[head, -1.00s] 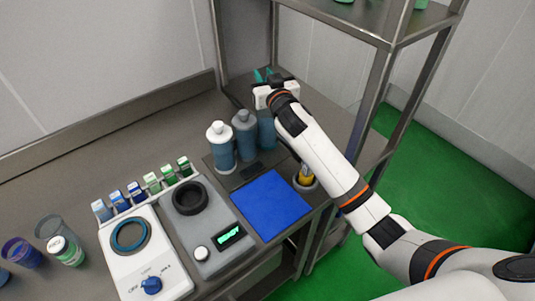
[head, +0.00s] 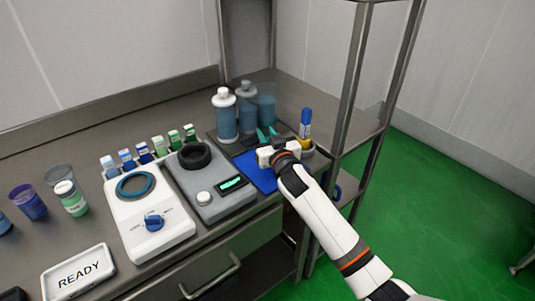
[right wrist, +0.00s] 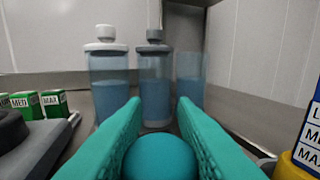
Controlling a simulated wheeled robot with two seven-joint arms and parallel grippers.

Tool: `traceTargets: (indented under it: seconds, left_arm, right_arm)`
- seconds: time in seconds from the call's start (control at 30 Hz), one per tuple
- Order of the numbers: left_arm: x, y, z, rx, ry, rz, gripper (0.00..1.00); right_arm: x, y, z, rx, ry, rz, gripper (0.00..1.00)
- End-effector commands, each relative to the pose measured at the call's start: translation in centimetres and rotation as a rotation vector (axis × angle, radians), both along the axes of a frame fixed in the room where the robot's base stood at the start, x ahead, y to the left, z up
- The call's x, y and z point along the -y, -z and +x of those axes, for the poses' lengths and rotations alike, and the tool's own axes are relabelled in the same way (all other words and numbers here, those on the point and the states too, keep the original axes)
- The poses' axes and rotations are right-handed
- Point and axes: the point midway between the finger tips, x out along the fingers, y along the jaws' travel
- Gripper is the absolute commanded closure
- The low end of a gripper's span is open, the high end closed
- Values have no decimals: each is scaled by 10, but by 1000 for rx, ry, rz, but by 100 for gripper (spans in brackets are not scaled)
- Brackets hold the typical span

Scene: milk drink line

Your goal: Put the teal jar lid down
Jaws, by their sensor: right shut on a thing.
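My right gripper (head: 267,134) is shut on the teal jar lid, whose rounded top (right wrist: 160,157) shows between the two teal fingers in the right wrist view. In the head view the lid cannot be told apart from the teal fingers. The gripper is over the far part of the blue mat (head: 255,176); whether the lid touches the mat is hidden. Behind it stands an open blue-teal jar (head: 267,102) with no lid on. My left gripper is not in view.
A white-lidded jar (head: 225,116) and a grey-lidded jar (head: 246,108) stand beside the open one. A blue-capped marker (head: 305,124) stands in a holder at the right. A grey scale (head: 206,190) is left of the mat.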

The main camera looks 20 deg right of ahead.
Motion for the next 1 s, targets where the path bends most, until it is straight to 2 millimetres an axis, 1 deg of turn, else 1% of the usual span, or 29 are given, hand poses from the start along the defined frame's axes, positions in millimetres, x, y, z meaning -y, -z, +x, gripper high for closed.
traceTargets:
  seconds: [0.17, 0.3, 0.37, 0.63, 0.77, 0.8, 0.9, 1.0]
  left_arm:
    - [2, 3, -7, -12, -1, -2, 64]
    - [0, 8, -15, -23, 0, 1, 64]
    - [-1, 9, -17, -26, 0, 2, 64]
    - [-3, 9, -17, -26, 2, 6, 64]
    - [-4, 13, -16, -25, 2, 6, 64]
    - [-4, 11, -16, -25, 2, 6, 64]
    - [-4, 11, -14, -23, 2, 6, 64]
    - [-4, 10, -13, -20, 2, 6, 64]
  right_arm:
    - [0, 15, 0, -1, 1, 1, 100]
    - [0, 36, 0, -2, 0, 3, 100]
    - [0, 42, 0, -1, 0, 2, 100]
    - [0, 43, 0, 1, -1, 0, 100]
    - [0, 48, 0, 1, -1, 1, 100]
    - [0, 46, 0, 1, -1, 1, 68]
    - [0, 46, 0, 1, -1, 1, 53]
    - [0, 46, 0, 1, -1, 1, 53]
